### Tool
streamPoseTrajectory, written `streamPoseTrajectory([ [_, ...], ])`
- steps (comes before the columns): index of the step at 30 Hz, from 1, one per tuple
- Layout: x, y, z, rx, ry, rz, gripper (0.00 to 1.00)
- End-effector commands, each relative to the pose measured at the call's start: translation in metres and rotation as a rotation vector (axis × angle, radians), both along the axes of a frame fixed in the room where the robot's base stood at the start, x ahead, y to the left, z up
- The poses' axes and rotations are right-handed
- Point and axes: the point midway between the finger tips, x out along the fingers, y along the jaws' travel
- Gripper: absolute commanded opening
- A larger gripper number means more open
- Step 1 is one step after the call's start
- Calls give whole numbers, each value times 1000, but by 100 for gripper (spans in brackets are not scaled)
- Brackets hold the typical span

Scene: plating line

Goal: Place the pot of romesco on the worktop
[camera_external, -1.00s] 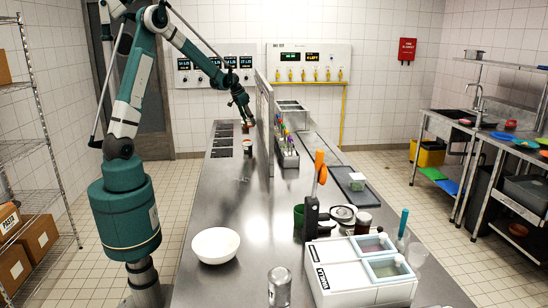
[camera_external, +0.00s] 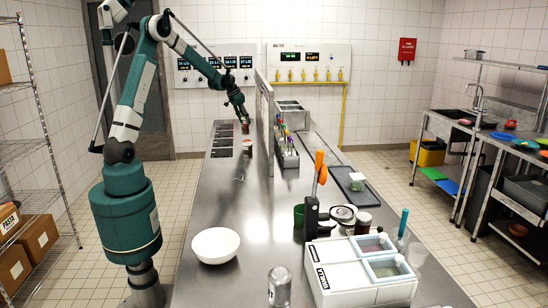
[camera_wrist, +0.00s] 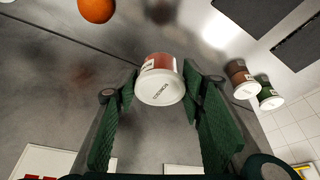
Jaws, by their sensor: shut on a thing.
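The pot of romesco (camera_wrist: 160,80) has a red body and a white lid with lettering, too small to read surely. In the wrist view it sits between the green fingers of my gripper (camera_wrist: 160,100), which is shut on it. In the external view my gripper (camera_external: 243,119) is low over the far end of the steel worktop (camera_external: 205,190), near the dark panels. The pot there is small and mostly hidden by the fingers. I cannot tell whether its base touches the worktop.
A brown pot (camera_wrist: 239,78) and a green pot (camera_wrist: 268,94) stand right of the held pot in the wrist view. An orange ball (camera_wrist: 97,9) lies at the top left. A tall partition (camera_external: 265,120) stands right of my gripper. A white bowl (camera_external: 215,245) stands at the near end.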

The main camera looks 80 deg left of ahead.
Motion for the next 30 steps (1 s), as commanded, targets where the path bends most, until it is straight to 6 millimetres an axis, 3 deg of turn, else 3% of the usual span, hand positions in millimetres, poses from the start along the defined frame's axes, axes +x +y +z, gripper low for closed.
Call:
streamPoseTrajectory([
  [12,0,0,-52,0,0,0,27],
  [25,0,0,-56,0,0,0,27],
  [30,0,0,-69,0,0,0,27],
])
